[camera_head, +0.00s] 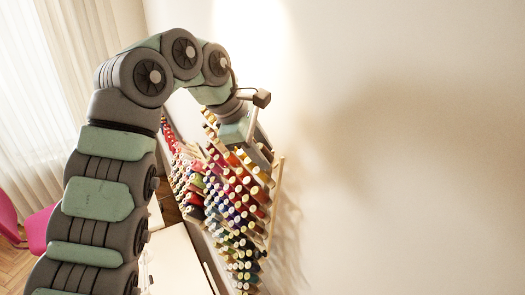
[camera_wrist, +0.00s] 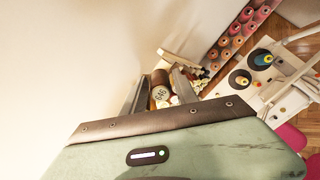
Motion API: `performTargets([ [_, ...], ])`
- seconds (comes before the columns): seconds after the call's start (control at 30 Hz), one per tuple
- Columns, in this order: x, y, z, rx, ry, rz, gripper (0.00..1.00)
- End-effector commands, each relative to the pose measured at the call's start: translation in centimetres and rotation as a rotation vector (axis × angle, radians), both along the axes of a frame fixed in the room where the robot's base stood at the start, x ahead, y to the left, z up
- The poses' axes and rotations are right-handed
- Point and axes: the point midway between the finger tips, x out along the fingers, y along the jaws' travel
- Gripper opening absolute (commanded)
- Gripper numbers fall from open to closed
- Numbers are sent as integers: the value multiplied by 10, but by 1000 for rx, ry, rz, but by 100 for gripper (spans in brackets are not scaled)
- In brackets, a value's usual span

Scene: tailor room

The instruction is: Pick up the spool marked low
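In the wrist view a brown spool (camera_wrist: 159,78) has a pale round end (camera_wrist: 160,93) with dark marks, too small to read surely. My gripper (camera_wrist: 160,96) has its two fingers apart, one on each side of this spool. I cannot see whether either finger touches it. In the head view my gripper (camera_head: 259,150) is at the upper right part of the wall rack (camera_head: 275,190), among the spools there. Its fingertips are hard to make out in that view. I cannot read any spool's mark in the head view.
Many coloured spools (camera_head: 235,205) fill the rack closely around and below my gripper. The plain wall (camera_head: 400,150) is right beside the rack. A white table (camera_head: 175,262) and a pink chair (camera_head: 38,228) are lower left. Large spools (camera_wrist: 240,79) stand on a white surface in the wrist view.

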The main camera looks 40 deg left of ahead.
Motion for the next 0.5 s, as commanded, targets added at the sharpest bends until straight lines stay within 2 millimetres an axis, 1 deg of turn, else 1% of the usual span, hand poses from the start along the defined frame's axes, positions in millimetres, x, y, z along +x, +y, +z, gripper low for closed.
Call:
performTargets([
  [0.1, 0, 0, 0, 0, 0, 0, 43],
  [0.33, 0, 0, 1, 0, 0, 0, 43],
  [0.43, -3, 2, 8, 2, 0, 2, 43],
  [0.5, -8, 3, 18, 2, 0, 1, 43],
])
